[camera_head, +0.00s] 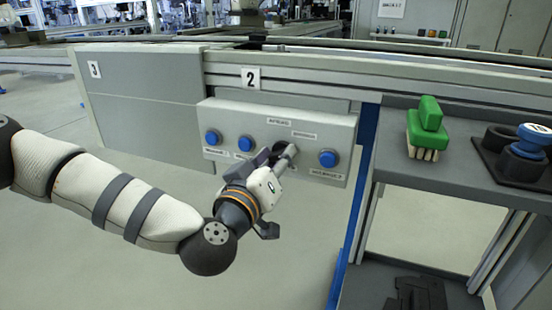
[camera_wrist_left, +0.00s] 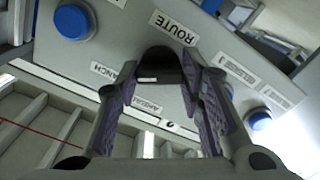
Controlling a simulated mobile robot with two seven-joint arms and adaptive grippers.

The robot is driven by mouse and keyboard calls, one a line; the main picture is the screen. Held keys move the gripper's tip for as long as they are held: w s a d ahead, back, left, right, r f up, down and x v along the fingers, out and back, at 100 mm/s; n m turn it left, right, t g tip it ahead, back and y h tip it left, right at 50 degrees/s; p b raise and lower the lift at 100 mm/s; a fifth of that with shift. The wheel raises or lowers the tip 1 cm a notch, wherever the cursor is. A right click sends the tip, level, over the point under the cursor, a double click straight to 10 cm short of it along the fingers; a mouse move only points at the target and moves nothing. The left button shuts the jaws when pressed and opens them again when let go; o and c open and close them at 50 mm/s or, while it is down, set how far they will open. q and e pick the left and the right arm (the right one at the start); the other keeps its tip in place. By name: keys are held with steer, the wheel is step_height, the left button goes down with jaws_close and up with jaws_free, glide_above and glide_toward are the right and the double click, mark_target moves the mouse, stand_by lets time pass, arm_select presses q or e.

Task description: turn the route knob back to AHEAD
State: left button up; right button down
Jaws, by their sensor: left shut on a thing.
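The route knob (camera_wrist_left: 160,66) is a black knob with a small white mark on its side, on the grey control panel (camera_head: 225,118). It stands by the ROUTE label (camera_wrist_left: 173,27); the labels that seem to read BRANCH (camera_wrist_left: 104,71) and AHEAD (camera_wrist_left: 147,104) are close by. My left gripper (camera_head: 281,157) reaches the panel, its fingers on both sides of the knob and shut on it. I cannot tell which label the knob's mark points to. My right gripper is not in view.
Blue buttons (camera_head: 212,137), (camera_head: 245,143) and (camera_head: 328,158) sit on the panel around the knob. To the right, a grey shelf (camera_head: 395,165) bears a green brush-like block (camera_head: 428,128) and a blue-topped knob piece (camera_head: 533,138). A dark object (camera_head: 412,296) lies below.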

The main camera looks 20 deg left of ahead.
arm_select(q)
steer(key=shift+n, duration=0.3)
steer(key=shift+r+n+p, duration=0.1)
steer(key=shift+n+p, duration=0.5)
steer(key=shift+n, duration=0.3)
steer(key=n, duration=0.2)
steer(key=shift+n+p, duration=0.4)
steer(key=n, duration=0.3)
steer(key=shift+n+p, duration=0.35)
steer(key=shift+n, duration=1.45)
steer(key=o, duration=1.2)
steer(key=shift+c, duration=0.2)
